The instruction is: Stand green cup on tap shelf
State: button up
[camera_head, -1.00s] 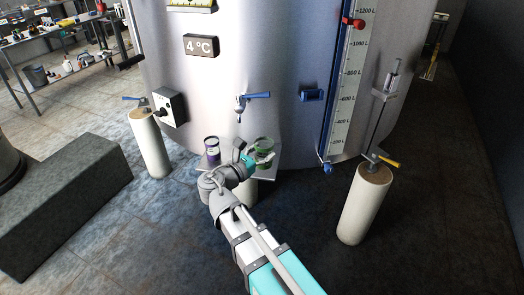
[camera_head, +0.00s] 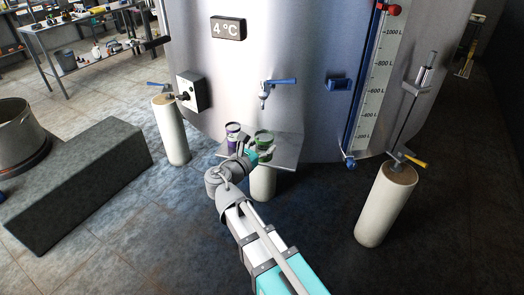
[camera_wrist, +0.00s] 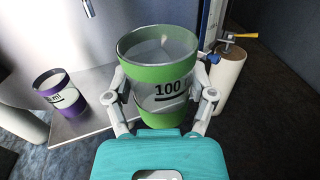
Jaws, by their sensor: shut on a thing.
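The green cup (camera_wrist: 158,60) is clear with green bands and a "100" mark. It stands upright between the fingers of my gripper (camera_wrist: 160,98), which is shut on it. In the head view the green cup (camera_head: 264,139) shows at the tap shelf (camera_head: 287,160), partly hidden by my gripper (camera_head: 254,155). The shelf also shows in the wrist view (camera_wrist: 88,120). I cannot tell whether the cup's base touches the shelf. A purple cup (camera_head: 233,136) stands on the shelf to the left, also in the wrist view (camera_wrist: 68,111).
A tap with a blue lever (camera_head: 265,90) sticks out of the steel tank above the shelf. White posts stand left (camera_head: 172,132) and right (camera_head: 385,205), the right one with a yellow lever (camera_head: 416,162). A dark block (camera_head: 75,185) lies at the left.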

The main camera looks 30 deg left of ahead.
jog(key=s+a+f+n+y+b, duration=0.2)
jog(key=a+f+y+b, duration=0.2)
jog(key=a, duration=0.3)
jog(key=shift+a+f+n, duration=0.3)
jog(key=shift+f, duration=0.2)
jog(key=shift+w, duration=0.2)
jog(key=w, duration=1.7)
jog(key=shift+w+a, duration=0.25)
jog(key=shift+w, duration=0.15)
jog(key=shift+f+b, duration=1.75)
jog(key=shift+f, duration=0.05)
jog(key=shift+f, duration=0.1)
jog(key=o, duration=0.9)
jog(key=shift+c, duration=0.2)
